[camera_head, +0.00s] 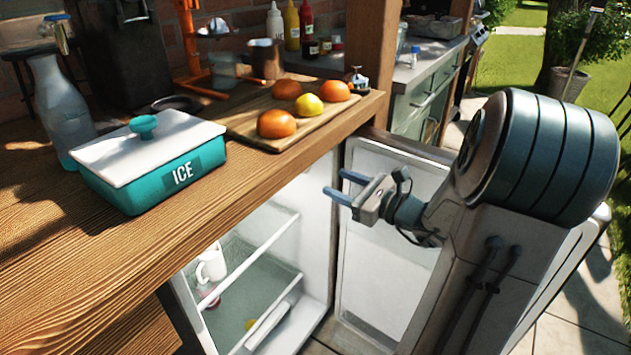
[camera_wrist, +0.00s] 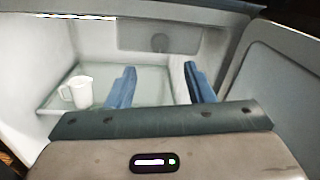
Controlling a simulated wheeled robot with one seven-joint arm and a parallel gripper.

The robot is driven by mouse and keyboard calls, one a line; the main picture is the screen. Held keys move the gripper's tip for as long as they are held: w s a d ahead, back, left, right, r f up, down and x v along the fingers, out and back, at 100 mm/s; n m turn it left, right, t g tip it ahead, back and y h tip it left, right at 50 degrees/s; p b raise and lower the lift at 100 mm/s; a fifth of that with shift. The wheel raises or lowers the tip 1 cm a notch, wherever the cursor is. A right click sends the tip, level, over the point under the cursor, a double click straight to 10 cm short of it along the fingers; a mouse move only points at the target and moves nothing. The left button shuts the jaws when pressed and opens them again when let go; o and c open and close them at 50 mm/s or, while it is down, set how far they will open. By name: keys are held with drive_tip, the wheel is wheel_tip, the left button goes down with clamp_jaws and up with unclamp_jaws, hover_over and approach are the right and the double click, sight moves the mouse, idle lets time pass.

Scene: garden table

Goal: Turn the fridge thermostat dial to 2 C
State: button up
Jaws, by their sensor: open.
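The fridge (camera_head: 318,215) stands under the wooden counter with its door (camera_head: 385,255) swung open to the right. In the wrist view, a small dark round shape, apparently the thermostat dial (camera_wrist: 159,43), sits on a grey panel (camera_wrist: 130,36) at the back of the fridge. Its markings are too small to read. The dial is not visible in the head view. My gripper (camera_head: 338,184) is open and empty, with two blue fingers beside the open door and pointing toward the fridge. In the wrist view my gripper (camera_wrist: 160,72) is apart from the dial, its fingers framing it from below.
A white mug (camera_head: 211,263) stands on a fridge shelf, also seen in the wrist view (camera_wrist: 77,92). Small red and yellow items lie lower. The counter (camera_head: 120,255) overhangs the fridge, carrying an ice box (camera_head: 150,165) and a board (camera_head: 240,122) with fruit.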

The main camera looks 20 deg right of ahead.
sight(308, 170)
drive_tip(key=b+x, duration=0.1)
drive_tip(key=x, duration=0.6)
drive_tip(key=shift+w+r+b, duration=0.15)
drive_tip(key=shift+w+b, duration=0.05)
drive_tip(key=shift+b, duration=0.1)
drive_tip(key=shift+a, duration=0.15)
drive_tip(key=c, duration=1)
